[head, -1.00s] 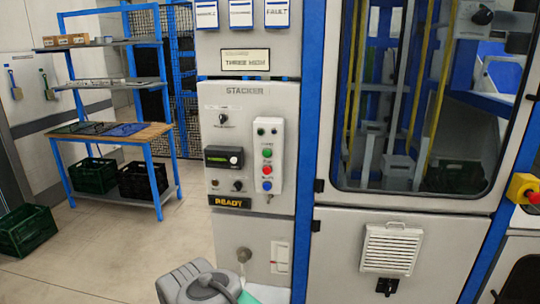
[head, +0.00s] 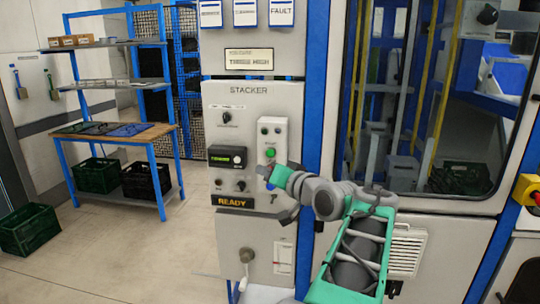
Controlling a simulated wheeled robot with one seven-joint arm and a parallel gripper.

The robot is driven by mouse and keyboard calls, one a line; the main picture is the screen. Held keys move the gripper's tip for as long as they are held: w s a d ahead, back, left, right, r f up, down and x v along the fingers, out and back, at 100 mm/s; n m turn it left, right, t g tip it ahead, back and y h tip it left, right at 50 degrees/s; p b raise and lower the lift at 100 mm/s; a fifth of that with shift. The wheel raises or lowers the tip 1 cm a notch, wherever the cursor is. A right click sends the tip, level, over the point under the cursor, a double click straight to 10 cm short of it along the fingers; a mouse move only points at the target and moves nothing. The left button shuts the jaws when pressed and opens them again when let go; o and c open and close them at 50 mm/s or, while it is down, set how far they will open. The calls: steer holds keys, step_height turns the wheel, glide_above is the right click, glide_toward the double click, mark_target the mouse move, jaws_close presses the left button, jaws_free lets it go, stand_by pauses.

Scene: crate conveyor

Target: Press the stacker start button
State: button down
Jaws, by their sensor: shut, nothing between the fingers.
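The stacker panel (head: 240,115) is a light grey cabinet face labelled STACKER. On its right side a pale button box (head: 262,130) carries a green button (head: 271,152), which shows just above my gripper. The box's lower buttons are hidden behind my gripper. My gripper (head: 264,171) is shut and empty, in front of the box just below the green button. I cannot tell whether its tip touches the box. A sign (head: 234,201) below reads READY.
A small display (head: 227,156) and knobs sit left of the button box. A blue post (head: 317,100) and a glazed machine door stand to the right. A blue-framed shelf (head: 112,131) with dark crates stands at the left. The floor before it is clear.

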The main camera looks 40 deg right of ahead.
mark_target(272, 157)
steer(key=shift+w+d+p, duration=0.7)
steer(key=shift+w+d, duration=0.2)
steer(key=shift+d, duration=0.25)
steer(key=shift+w+d+p, duration=0.75)
steer(key=shift+w+d, duration=0.15)
steer(key=shift+d, duration=0.25)
steer(key=shift+w+d+p, duration=0.7)
steer(key=shift+w+d, duration=0.2)
steer(key=shift+d, duration=0.25)
steer(key=shift+w+d, duration=0.25)
steer(key=shift+d, duration=0.15)
